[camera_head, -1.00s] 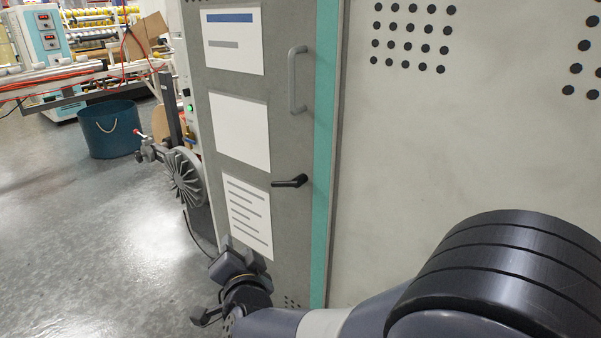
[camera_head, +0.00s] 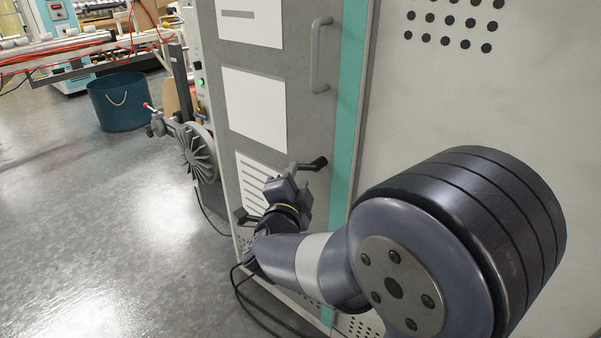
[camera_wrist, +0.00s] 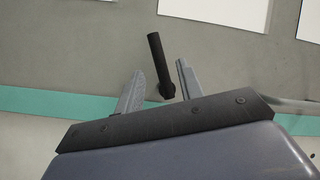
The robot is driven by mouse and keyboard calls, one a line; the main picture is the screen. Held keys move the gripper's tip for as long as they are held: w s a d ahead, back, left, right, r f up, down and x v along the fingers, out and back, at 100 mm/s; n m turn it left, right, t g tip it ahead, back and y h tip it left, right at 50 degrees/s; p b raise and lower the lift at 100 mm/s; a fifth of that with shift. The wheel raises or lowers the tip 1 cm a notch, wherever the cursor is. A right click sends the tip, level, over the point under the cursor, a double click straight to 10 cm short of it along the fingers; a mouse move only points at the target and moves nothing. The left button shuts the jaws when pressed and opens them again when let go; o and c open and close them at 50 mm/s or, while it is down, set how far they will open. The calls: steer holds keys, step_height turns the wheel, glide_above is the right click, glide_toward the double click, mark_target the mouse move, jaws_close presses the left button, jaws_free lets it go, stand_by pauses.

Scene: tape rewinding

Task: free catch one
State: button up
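A black lever handle (camera_head: 315,164) sits on the grey cabinet door (camera_head: 300,110), near the teal edge strip. In the wrist view the handle (camera_wrist: 160,60) points up and lies between my two gripper fingers, with its pivot end near the right finger. My gripper (camera_wrist: 158,82) is open, with a gap around the handle. In the head view my gripper (camera_head: 268,200) is in front of the door, close to the handle and below-left of it; the arm partly hides the door's lower part.
A grey pull bar (camera_head: 318,55) is higher on the door, beside white paper sheets (camera_head: 256,105). A finned grey wheel (camera_head: 199,152) sticks out left of the door. A blue bucket (camera_head: 118,100) stands farther back. Cables (camera_head: 245,290) lie at the cabinet's base. The floor at left is clear.

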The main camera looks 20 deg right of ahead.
mark_target(301, 169)
steer(key=x, duration=0.3)
steer(key=shift+w+d, duration=0.15)
steer(key=shift+w, duration=0.05)
steer(key=shift+c, duration=0.6)
jaws_close()
